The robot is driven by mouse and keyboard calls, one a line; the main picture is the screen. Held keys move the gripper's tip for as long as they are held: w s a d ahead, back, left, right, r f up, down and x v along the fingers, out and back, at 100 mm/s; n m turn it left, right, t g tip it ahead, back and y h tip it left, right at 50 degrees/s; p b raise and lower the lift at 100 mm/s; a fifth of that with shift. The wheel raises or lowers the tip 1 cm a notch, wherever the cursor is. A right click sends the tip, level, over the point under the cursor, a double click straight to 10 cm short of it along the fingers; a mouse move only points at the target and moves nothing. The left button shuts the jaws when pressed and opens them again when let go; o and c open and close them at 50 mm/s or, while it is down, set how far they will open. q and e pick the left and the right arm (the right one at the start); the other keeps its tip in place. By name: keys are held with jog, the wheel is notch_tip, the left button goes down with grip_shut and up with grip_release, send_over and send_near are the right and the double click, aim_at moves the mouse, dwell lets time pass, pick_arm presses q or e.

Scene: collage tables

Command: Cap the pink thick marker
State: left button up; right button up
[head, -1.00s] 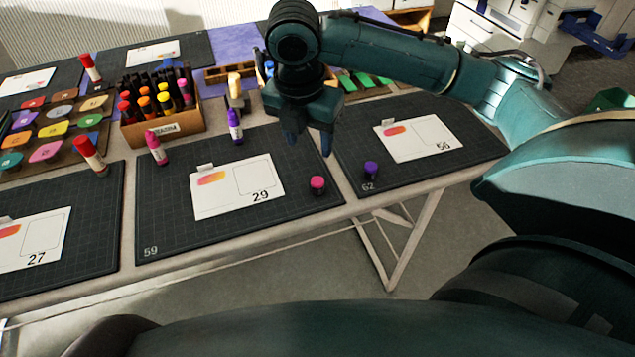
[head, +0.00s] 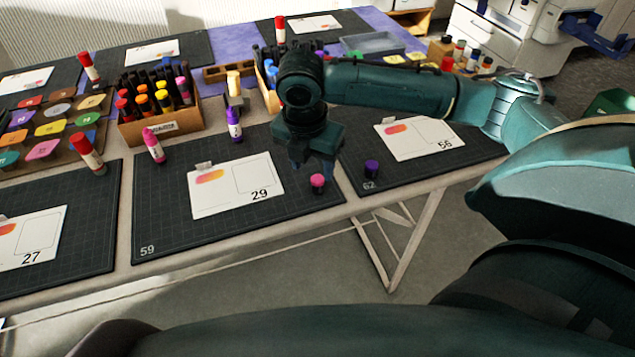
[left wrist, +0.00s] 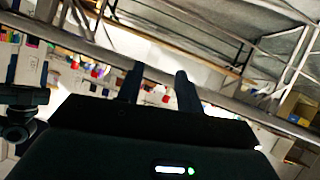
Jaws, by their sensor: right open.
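A pink cap (head: 317,181) rests near the right edge of the same mat. My right gripper (head: 312,168) is open and points down just above and behind the pink cap; I cannot tell whether a finger touches it. My left gripper (left wrist: 158,74) shows only in the left wrist view, with its two fingers apart and nothing between them.
A purple marker (head: 234,124) stands behind the card (head: 215,200) numbered 29. A purple cap (head: 371,168) sits right of the pink cap on mat 62. A cardboard box (head: 190,121) of markers stands behind the pink marker.

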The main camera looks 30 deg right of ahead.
aim_at(317, 180)
jog(key=shift+f, duration=0.1)
jog(key=f, duration=0.2)
jog(key=d+f+b, duration=0.1)
jog(key=f, duration=0.2)
jog(key=shift+w+d, duration=0.15)
jog(key=shift+c, duration=0.5)
jog(key=shift+r, duration=0.1)
jog(key=c, duration=1)
